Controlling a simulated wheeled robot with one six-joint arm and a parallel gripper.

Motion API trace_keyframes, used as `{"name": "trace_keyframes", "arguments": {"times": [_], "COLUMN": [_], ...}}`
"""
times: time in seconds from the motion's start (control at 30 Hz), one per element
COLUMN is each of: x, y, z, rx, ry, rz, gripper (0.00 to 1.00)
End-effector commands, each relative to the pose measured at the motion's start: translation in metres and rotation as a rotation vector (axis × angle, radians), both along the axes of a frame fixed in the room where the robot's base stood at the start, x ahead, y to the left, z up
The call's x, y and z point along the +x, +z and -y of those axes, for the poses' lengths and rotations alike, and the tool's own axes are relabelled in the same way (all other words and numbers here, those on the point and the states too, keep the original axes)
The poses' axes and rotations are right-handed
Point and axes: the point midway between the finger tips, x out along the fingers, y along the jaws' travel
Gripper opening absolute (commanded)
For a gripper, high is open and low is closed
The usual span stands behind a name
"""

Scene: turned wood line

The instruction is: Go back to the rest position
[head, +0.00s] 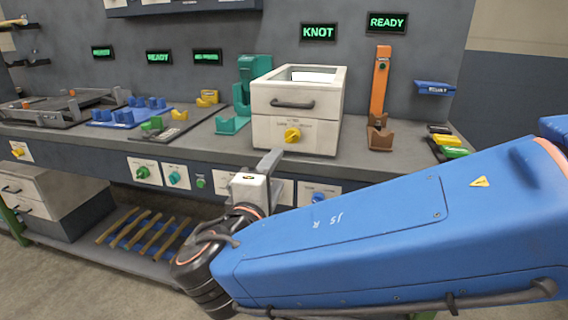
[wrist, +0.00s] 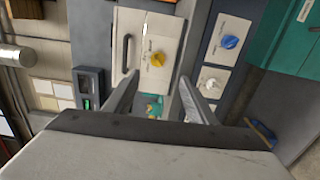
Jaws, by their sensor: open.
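My gripper (head: 268,163) is in front of the bench, below and just left of the white box's lower front. In the wrist view my gripper (wrist: 159,78) shows two spread fingers with nothing between them. The white box (head: 296,133) has a dark handle (head: 292,103) and a yellow knob (head: 292,135). The wrist view shows the yellow knob (wrist: 157,59) beyond the fingertips, apart from them. My blue arm crosses the lower right of the head view and hides part of the bench front.
The bench (head: 215,148) carries a teal stand (head: 243,95), an orange stand (head: 380,85), blue blocks (head: 125,115) and yellow and green pieces (head: 453,148) at right. Front panels hold knobs, such as a green one (head: 143,172). Wooden rods (head: 150,235) lie on the lower shelf. Floor in front is clear.

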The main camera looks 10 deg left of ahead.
Motion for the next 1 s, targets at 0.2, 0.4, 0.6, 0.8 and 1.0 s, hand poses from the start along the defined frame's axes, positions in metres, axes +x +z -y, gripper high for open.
{"name": "trace_keyframes", "arguments": {"times": [0.2,0.4,0.6,0.8,1.0], "x": [0.028,0.045,0.041,0.02,-0.009], "y": [-0.015,-0.043,-0.071,-0.099,-0.124], "z": [0.068,0.159,0.239,0.304,0.352], "rx": [0.022,0.08,0.17,0.291,0.441], "ry": [-0.133,-0.306,-0.457,-0.586,-0.692], "rz": [-0.109,-0.273,-0.426,-0.566,-0.685], "gripper": [0.51,0.51,0.51,0.51,0.51]}}
